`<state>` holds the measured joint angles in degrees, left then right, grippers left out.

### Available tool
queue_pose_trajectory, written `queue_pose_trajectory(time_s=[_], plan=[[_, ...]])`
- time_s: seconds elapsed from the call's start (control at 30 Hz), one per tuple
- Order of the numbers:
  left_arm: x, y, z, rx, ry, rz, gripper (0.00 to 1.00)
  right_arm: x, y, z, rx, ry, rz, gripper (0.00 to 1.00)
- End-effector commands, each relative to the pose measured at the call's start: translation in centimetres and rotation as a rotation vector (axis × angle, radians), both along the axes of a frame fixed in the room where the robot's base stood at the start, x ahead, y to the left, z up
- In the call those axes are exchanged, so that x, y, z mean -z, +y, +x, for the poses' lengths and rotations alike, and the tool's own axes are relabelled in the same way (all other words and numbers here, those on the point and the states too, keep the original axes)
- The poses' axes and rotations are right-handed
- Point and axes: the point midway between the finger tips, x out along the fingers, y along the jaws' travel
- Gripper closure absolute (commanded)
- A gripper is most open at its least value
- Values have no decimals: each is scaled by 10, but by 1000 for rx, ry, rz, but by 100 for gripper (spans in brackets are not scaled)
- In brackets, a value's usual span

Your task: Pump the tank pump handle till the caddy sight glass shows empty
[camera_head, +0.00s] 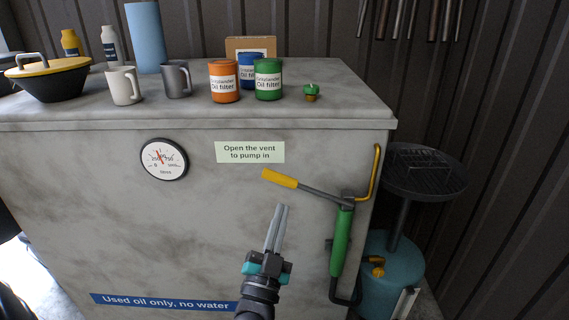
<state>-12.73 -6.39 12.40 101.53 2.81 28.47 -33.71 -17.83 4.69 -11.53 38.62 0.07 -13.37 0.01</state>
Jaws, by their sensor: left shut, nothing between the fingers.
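The pump handle (312,192) is a grey lever with a yellow grip (280,178), pointing left and slightly up from the green pump body (341,242) on the front of the grey tank (210,220). My left gripper (281,208) is shut and empty, pointing up below the lever and left of the pump body. It appears apart from the handle. The caddy (395,258) is a teal drum with a black pan on top, right of the tank. A pale upright strip (405,303) at its lower side may be the sight glass; its level cannot be read. My right gripper is out of view.
A dial gauge (164,159) and a label (250,152) reading "Open the vent to pump in" are on the tank front. A small green cap (311,91) stands on the tank top near cans and mugs. A yellow pipe (376,170) runs along the right edge.

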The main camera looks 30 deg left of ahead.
Motion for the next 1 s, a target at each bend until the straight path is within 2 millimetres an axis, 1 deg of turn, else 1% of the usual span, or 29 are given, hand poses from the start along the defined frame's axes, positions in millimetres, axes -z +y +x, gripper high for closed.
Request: queue_pose_trajectory(time_s=[0.03, 0.2, 0.5, 0.63, 0.77, 1.0], plan=[[-7, 2, 0, -11, -9, 5, 100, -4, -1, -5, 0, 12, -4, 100], [-11, 5, -1, -29, -26, 16, 100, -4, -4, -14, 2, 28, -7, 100], [-11, 5, -1, -28, -26, 17, 100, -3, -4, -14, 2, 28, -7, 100], [-14, 7, 4, -28, -27, 17, 100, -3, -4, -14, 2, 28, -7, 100], [-22, 11, 18, -28, -29, 16, 100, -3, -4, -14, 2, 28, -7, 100], [-42, 23, 55, -28, -29, 18, 100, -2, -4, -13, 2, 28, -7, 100]])
